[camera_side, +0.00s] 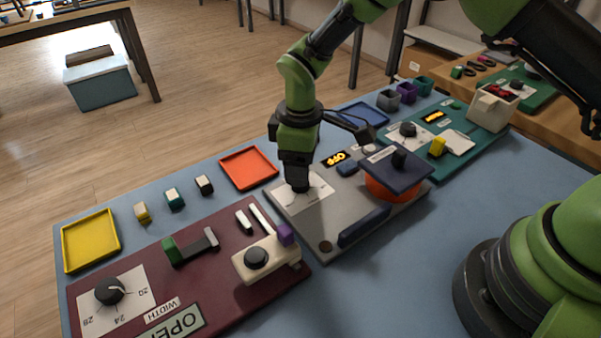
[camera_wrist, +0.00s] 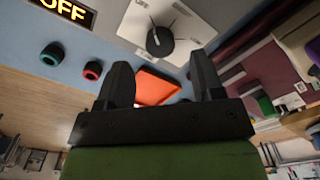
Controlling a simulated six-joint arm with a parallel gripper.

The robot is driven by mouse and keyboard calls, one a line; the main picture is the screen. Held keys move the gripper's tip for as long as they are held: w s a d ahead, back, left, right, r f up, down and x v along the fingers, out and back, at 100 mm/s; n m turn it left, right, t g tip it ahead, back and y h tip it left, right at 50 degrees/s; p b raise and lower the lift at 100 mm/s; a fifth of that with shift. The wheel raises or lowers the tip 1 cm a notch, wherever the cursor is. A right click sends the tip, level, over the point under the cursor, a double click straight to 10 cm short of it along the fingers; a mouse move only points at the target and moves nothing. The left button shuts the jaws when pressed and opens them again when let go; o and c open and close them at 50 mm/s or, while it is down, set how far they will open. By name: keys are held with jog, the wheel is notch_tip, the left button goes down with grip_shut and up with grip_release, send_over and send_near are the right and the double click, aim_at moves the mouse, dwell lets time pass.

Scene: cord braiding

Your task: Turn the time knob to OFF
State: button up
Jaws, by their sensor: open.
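A black round knob sits on a white dial plate on the grey panel (camera_side: 345,215). I take it for the time knob, though I cannot read a TIME label. In the wrist view the knob (camera_wrist: 160,41) has a thin light pointer line, and fine lines mark the white plate (camera_wrist: 190,22). My gripper (camera_side: 299,178) points down at this dial in the side view and hides much of the knob. In the wrist view my gripper (camera_wrist: 163,75) is open, with the knob seen beyond and between the fingertips. I cannot tell whether they touch it.
A lit amber OFF display (camera_side: 336,159) is on the grey panel; it also shows in the wrist view (camera_wrist: 66,11). A dark square plate over an orange round part (camera_side: 392,190) stands to the right. A maroon panel (camera_side: 215,290) lies left, an orange tray (camera_side: 248,168) behind.

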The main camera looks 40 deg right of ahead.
notch_tip(320, 180, up, 6)
dwell(0.5)
notch_tip(320, 180, up, 7)
dwell(0.5)
jog(key=s+d+r+m+t+y, duration=0.1)
jog(key=s+d+r+m+t, duration=0.15)
jog(key=s+r, duration=0.3)
jog(key=s+d+r+m+t+y, duration=0.1)
jog(key=s+d+r+m, duration=0.35)
jog(key=r, duration=0.25)
jog(key=s+d+m+t, duration=0.2)
jog(key=s+m, duration=0.4)
jog(key=s, duration=0.5)
jog(key=shift+s+d+t, duration=0.35)
jog(key=shift+d+t, duration=0.05)
jog(key=shift+t, duration=0.45)
